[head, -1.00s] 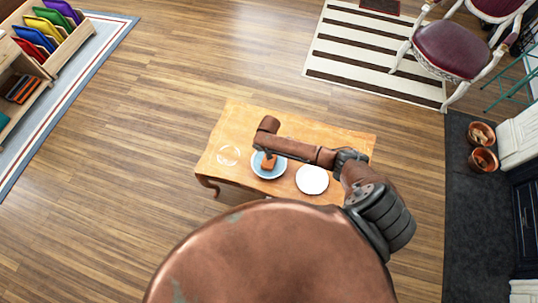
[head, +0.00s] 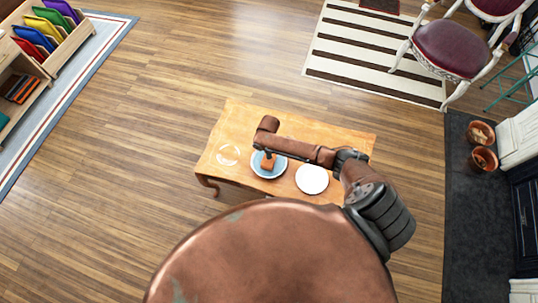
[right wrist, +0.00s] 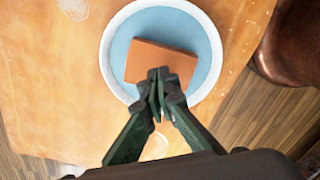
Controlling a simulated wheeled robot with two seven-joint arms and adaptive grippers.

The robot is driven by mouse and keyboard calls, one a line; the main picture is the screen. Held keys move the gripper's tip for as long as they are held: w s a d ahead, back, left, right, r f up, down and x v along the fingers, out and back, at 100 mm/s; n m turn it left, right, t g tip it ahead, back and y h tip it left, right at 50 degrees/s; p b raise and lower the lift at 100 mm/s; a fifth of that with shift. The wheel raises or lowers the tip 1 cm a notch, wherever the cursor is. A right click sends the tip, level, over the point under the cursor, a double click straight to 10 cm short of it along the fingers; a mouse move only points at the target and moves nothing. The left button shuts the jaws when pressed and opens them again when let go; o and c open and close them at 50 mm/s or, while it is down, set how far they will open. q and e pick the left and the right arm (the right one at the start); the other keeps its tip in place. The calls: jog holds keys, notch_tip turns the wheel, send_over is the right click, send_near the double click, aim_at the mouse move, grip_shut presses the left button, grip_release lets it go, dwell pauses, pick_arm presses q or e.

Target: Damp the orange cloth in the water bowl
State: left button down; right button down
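The orange cloth (head: 268,164) lies as a folded block inside the water bowl (head: 256,171) on the small wooden table. The right wrist view shows the cloth (right wrist: 165,60) against the blue inside of the white-rimmed bowl (right wrist: 107,62). My right gripper (right wrist: 158,84) reaches down over the bowl, with its fingertips drawn together at the cloth's near edge. It looks shut on that edge; the exact contact is partly hidden by the fingers. In the head view my right wrist covers part of the bowl's surroundings. My left gripper is not in view.
A white plate (head: 312,179) stands right of the bowl, and a clear round dish (head: 228,155) stands to its left. The wooden table (head: 233,125) has bare room at its back left. A chair (head: 450,50) and shelves with colored items stand well away.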

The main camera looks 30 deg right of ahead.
jog(key=shift+f+b, duration=0.65)
jog(key=shift+f, duration=0.35)
dwell(0.8)
notch_tip(320, 180, up, 6)
jog(key=p, duration=0.5)
jog(key=shift+r+p, duration=0.1)
jog(key=shift+p, duration=0.3)
